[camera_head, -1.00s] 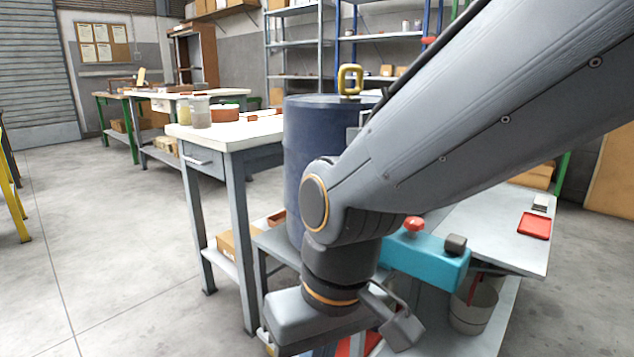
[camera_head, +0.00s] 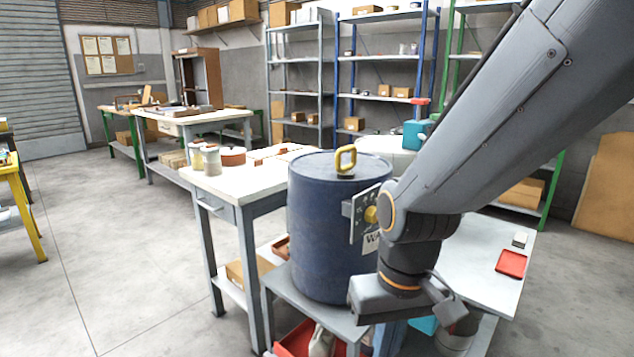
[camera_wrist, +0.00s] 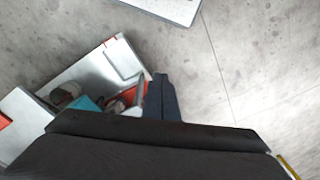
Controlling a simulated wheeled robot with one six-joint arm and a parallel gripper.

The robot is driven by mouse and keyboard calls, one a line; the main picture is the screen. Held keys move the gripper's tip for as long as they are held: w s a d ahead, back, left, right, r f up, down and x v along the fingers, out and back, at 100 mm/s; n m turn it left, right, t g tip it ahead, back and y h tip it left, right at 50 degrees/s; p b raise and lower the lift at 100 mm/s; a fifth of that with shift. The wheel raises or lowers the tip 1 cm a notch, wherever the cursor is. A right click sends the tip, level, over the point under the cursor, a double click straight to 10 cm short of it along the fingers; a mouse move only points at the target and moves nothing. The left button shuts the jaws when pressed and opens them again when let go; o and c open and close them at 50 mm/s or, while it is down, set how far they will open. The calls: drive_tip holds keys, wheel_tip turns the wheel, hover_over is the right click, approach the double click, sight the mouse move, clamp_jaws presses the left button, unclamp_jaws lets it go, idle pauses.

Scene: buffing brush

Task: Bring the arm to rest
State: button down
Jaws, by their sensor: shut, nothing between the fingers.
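My arm (camera_head: 480,130) reaches in from the upper right in the head view and bends down at the wrist (camera_head: 400,270). The wrist is in front of a blue drum (camera_head: 320,235) with a yellow handle on its lid, and overlaps its right side in the picture. My gripper (camera_wrist: 161,78) shows in the wrist view as narrow dark fingers, close together with nothing between them. A grey control plate (camera_head: 362,222) with a yellow knob is partly hidden by the wrist.
A white-topped workbench (camera_head: 225,180) with jars stands left of the drum. A grey table (camera_head: 490,265) with a red tray (camera_head: 511,263) is at the right. Shelving (camera_head: 385,72) lines the back. The floor (camera_head: 120,240) at the left is clear.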

drive_tip(key=s+d+r+m+p, duration=0.2)
drive_tip(key=d+r+p, duration=0.7)
drive_tip(key=p, duration=0.3)
drive_tip(key=shift+r+h, duration=0.4)
drive_tip(key=shift+r, duration=0.25)
